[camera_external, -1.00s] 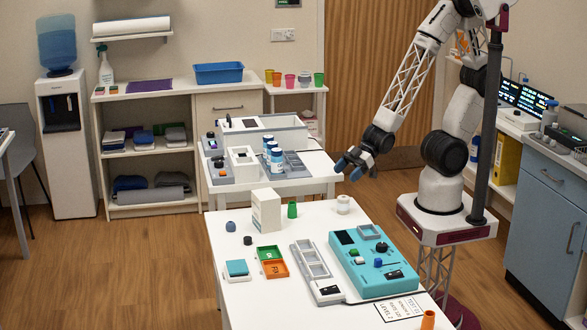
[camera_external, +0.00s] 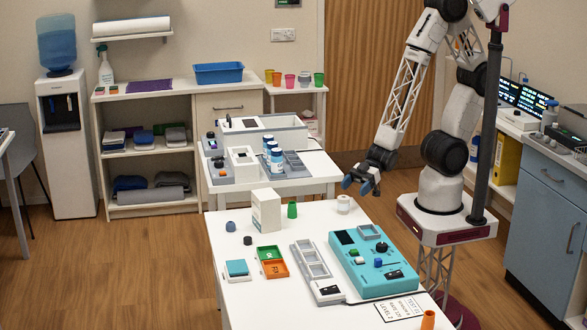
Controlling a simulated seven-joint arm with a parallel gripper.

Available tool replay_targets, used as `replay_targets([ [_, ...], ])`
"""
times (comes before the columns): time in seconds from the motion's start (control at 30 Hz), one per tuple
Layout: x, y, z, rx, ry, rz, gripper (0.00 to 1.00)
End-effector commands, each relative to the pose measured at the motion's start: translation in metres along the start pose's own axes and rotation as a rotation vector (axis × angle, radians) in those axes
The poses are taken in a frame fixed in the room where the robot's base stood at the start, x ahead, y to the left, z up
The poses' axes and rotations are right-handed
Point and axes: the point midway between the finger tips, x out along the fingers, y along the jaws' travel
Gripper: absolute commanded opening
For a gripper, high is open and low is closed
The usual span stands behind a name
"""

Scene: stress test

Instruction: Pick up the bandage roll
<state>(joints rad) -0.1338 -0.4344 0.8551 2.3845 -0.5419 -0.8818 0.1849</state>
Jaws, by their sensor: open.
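The bandage roll (camera_external: 343,204) appears to be the small white cylinder standing upright near the back right edge of the white front table (camera_external: 225,215). My gripper (camera_external: 357,185) is open and empty, with its dark blue fingertips pointing down. In the picture it is just above and slightly right of the roll, with a small gap between them. The roll is in full view and I see no contact.
A white box (camera_external: 266,211) and a green cup (camera_external: 292,210) stand left of the roll. A teal panel box (camera_external: 374,264) and a grey compartment tray (camera_external: 316,272) lie in front of it. Another table (camera_external: 215,191) with devices and bottles stands behind.

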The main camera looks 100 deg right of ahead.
Motion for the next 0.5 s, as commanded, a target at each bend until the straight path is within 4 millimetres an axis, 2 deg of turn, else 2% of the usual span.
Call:
replay_targets([
  [0.2, 0.015, 0.000, 0.001, 0.001, -0.001, 0.000, 0.76],
  [0.5, 0.018, 0.000, 0.000, 0.001, -0.001, 0.000, 0.76],
])
